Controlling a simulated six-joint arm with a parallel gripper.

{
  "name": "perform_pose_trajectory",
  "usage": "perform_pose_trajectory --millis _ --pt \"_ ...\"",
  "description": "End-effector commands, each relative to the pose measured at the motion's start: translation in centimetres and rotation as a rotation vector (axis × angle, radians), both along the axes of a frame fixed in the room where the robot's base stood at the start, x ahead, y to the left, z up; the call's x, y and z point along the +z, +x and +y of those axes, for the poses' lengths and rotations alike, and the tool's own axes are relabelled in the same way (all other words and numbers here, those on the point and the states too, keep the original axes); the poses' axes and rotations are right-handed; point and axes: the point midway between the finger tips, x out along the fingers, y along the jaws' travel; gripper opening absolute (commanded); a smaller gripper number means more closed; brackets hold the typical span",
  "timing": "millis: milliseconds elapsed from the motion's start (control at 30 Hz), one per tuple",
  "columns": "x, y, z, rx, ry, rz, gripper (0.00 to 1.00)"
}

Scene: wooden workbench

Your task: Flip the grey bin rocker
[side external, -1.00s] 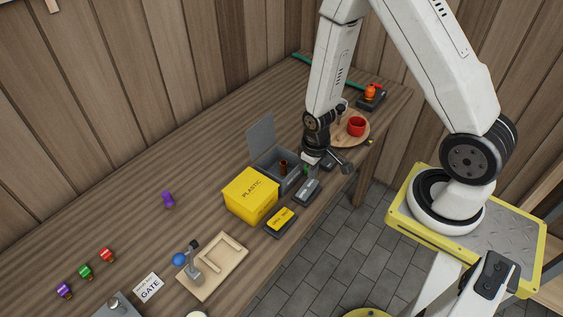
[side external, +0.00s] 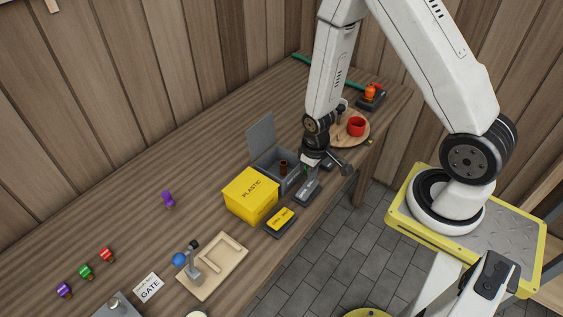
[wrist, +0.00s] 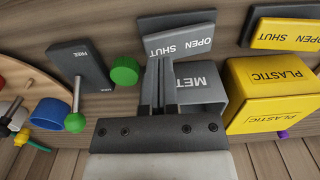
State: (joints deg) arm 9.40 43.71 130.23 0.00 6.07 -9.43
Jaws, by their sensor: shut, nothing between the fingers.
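The grey bin (side external: 289,184) stands on the bench with its grey lid (side external: 261,137) raised and a brown thing inside. Its front shows partly in the wrist view (wrist: 205,90). The grey rocker (side external: 307,191), marked OPEN and SHUT, lies in front of the bin. In the wrist view the grey rocker (wrist: 180,42) is just beyond the fingertips; which end is down I cannot tell. My gripper (wrist: 160,62) is shut and empty, pointing at the rocker's near edge. Whether it touches I cannot tell. In the side view my arm's end partly hides the fingers.
A yellow PLASTIC bin (side external: 249,197) and its yellow rocker (side external: 281,220) stand close beside the grey ones. A grey block marked FREE (wrist: 80,65), a green knob (wrist: 124,72) and a wooden disc with a red cup (side external: 356,126) are close on the other side.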

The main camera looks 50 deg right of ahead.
Motion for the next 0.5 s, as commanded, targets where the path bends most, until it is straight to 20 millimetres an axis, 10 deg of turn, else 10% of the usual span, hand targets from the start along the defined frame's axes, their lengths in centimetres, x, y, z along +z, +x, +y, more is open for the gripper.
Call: perform_pose_trajectory --millis 500 --pt "-0.58 0.00 0.00 0.000 0.000 0.000 0.00"
